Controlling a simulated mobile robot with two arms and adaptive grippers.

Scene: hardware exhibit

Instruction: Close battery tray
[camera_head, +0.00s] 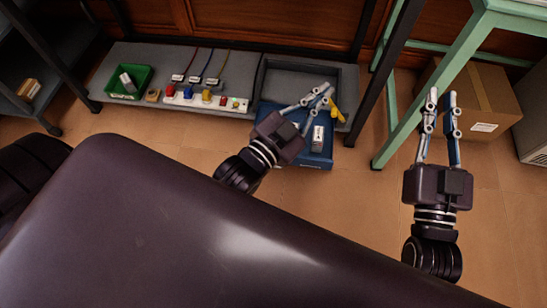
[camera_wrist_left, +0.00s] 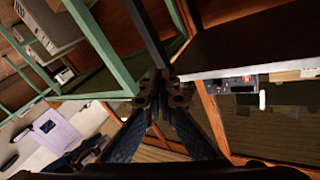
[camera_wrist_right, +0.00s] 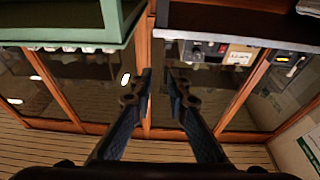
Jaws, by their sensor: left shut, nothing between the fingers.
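The blue battery tray (camera_head: 326,150) sticks out from the front of the low grey unit, below a dark open recess. A pale battery-like block (camera_head: 318,138) lies in it. A yellow piece (camera_head: 336,110) shows at the tray's right rear. My left gripper (camera_head: 327,92) is shut and empty, above the rear of the tray and in front of the recess in the picture. Its arm hides the tray's left part. I cannot tell if it touches anything. The left wrist view shows its closed fingertips (camera_wrist_left: 162,76). My right gripper (camera_head: 442,95) is open and empty, right of the tray.
A green bin (camera_head: 141,80) and connectors with coloured cables (camera_head: 206,94) sit on the unit's left part. A dark table leg (camera_head: 380,75) and a green stand leg (camera_head: 408,110) rise right of the tray. A cardboard box (camera_head: 493,108) stands behind my right gripper.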

